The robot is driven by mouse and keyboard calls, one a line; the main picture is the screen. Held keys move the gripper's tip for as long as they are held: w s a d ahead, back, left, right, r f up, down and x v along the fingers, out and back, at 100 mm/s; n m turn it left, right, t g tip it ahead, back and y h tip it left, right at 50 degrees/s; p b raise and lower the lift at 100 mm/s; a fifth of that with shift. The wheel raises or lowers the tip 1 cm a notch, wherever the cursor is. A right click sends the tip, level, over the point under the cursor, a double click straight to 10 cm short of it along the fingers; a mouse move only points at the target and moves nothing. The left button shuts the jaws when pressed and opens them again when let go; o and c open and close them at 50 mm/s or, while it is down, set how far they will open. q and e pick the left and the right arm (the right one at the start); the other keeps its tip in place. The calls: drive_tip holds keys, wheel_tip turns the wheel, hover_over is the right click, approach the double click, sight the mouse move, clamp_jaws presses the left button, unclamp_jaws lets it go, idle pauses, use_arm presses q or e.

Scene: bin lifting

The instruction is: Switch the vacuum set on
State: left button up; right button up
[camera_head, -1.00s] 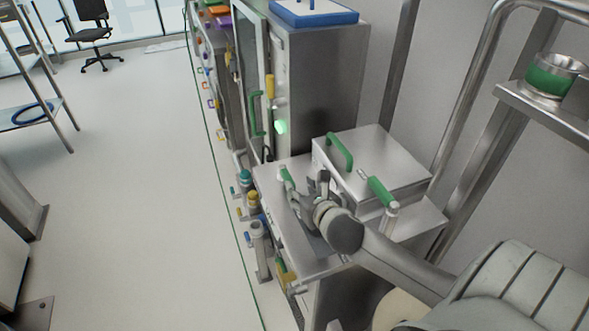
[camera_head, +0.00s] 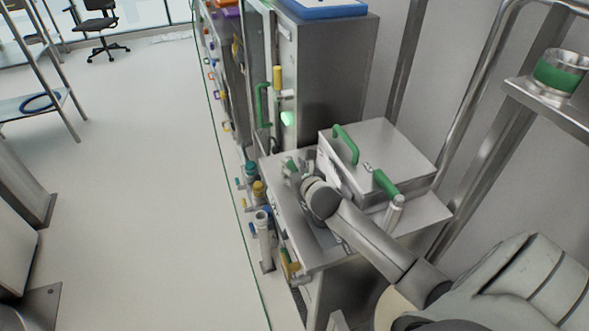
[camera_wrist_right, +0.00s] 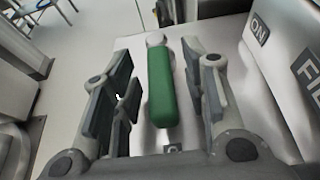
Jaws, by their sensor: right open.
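The vacuum set is a steel cabinet with a boxy lidded top (camera_head: 385,150). A green lever handle (camera_wrist_right: 161,85) on its flat top plate shows in the right wrist view, lying lengthwise between my right gripper's fingers. An "ON" label (camera_wrist_right: 260,29) is on the box wall to the right of it. My right gripper (camera_wrist_right: 158,95) is open, with a finger on each side of the green handle and visible gaps to it. In the head view my right gripper (camera_head: 296,172) is over the plate and hides most of that handle. My left gripper is not in view.
The lidded box has a green handle (camera_head: 346,145) on top and another green lever (camera_head: 385,184) at its front right. A tall steel cabinet (camera_head: 330,75) stands behind. Colored valves (camera_head: 258,190) line the left side.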

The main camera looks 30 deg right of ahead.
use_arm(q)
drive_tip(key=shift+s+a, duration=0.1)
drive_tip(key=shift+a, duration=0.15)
use_arm(e)
drive_tip(key=shift+c, duration=1)
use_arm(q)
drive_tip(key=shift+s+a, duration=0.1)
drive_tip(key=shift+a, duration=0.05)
use_arm(e)
clamp_jaws()
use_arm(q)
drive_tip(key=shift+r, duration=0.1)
use_arm(e)
drive_tip(key=shift+r, duration=0.1)
drive_tip(key=shift+r+p, duration=0.1)
drive_tip(key=shift+p, duration=0.2)
drive_tip(key=shift+d+r+n+y+p, duration=0.1)
drive_tip(key=shift+d+n+y+p, duration=0.2)
drive_tip(key=shift+n+y+p, duration=0.25)
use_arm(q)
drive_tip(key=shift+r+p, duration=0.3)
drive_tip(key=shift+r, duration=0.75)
use_arm(e)
drive_tip(key=shift+d+n+t+y, duration=0.15)
drive_tip(key=shift+d+n+y, duration=0.05)
drive_tip(key=shift+n+y, duration=0.35)
drive_tip(key=shift+d+n+t+y, duration=0.15)
drive_tip(key=shift+n+y, duration=0.25)
drive_tip(key=shift+y, duration=0.2)
